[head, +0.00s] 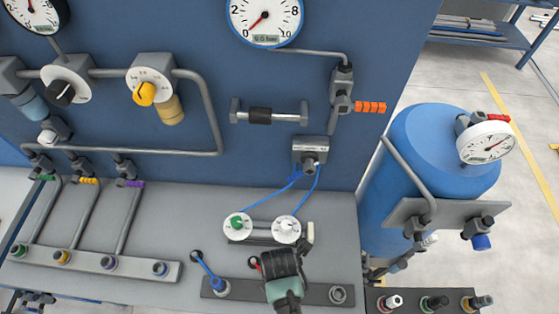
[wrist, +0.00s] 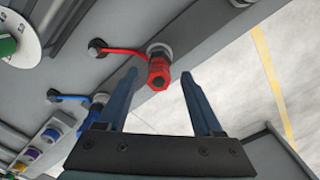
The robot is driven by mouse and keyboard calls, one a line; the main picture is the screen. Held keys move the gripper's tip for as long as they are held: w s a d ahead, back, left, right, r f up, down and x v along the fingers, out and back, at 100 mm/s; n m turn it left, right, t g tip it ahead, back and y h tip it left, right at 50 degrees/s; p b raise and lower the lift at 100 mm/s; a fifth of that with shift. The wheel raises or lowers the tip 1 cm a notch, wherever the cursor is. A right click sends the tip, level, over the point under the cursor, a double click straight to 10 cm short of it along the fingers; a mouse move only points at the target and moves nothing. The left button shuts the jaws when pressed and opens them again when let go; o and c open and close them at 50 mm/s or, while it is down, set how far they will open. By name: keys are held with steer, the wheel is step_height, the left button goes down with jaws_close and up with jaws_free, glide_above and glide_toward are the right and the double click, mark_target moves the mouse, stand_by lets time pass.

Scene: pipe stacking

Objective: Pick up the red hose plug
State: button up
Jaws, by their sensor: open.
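The red hose plug (wrist: 158,72) is seated at a grey fitting on the rail in the wrist view, with a red strap running left to a dark knob (wrist: 96,47). My gripper (wrist: 160,74) is open, with its two dark fingertips to the left and right of the plug. I see gaps on both sides, and I cannot tell how deep the plug is between the fingers. In the head view my gripper (head: 278,264) covers the plug, and only a bit of the red strap (head: 254,263) shows beside it.
A blue plug (head: 221,287) with a blue strap sits on the rail to the left, also seen in the wrist view (wrist: 99,98). An empty socket (head: 338,294) is right of my gripper. Dials with a green knob (head: 237,222) and white knob (head: 287,226) stand behind it.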

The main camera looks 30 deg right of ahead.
steer(key=shift+f, duration=1.3)
steer(key=shift+w, duration=0.1)
jaws_close()
stand_by(0.4)
